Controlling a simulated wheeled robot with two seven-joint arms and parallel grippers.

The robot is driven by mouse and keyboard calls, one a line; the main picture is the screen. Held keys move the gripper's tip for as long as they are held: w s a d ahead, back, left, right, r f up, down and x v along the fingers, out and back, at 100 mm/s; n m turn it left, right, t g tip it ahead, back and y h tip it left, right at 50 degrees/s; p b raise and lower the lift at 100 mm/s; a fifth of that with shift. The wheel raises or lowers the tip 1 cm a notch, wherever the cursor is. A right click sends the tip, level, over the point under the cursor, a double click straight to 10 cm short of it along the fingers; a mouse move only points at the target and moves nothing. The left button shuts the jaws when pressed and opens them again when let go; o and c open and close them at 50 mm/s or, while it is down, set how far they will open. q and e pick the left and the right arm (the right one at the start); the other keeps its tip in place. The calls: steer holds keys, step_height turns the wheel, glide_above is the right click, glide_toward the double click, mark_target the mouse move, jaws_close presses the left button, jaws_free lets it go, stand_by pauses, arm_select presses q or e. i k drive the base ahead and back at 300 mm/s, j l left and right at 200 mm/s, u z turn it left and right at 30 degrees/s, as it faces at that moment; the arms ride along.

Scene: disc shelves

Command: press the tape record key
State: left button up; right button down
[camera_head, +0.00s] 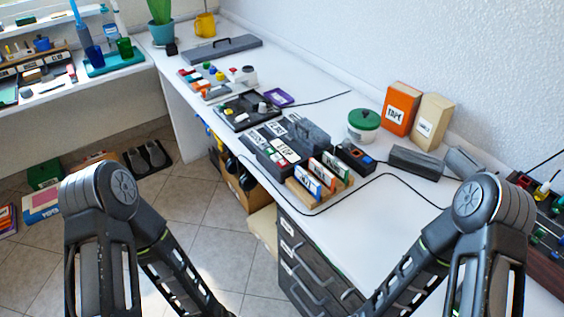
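A dark grey device with white-labelled keys (285,147) stands on the white desk, near its front edge; one label seems to read STOP. The other key labels are too small to read surely, so I cannot tell which is the record key. No key visibly shows a gripper on it. An orange box labelled TAPE (398,110) stands by the wall. My two arms come in at the lower left and lower right, and both run down out of the bottom edge. Neither gripper is in view.
A rack of coloured labelled cases (320,179) stands right in front of the device. A black cable (386,176) curves over the desk. A green-lidded jar (364,122) and a cream box (431,123) stand behind. Drawers (302,262) are below.

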mark_target(282, 163)
steer(key=k+l+z, duration=0.2)
steer(key=k, duration=0.45)
steer(key=j+z, duration=0.1)
steer(key=z, duration=1.45)
steer(key=j, duration=0.5)
steer(key=k+j, duration=0.15)
steer(key=j, duration=0.8)
steer(key=k, duration=0.05)
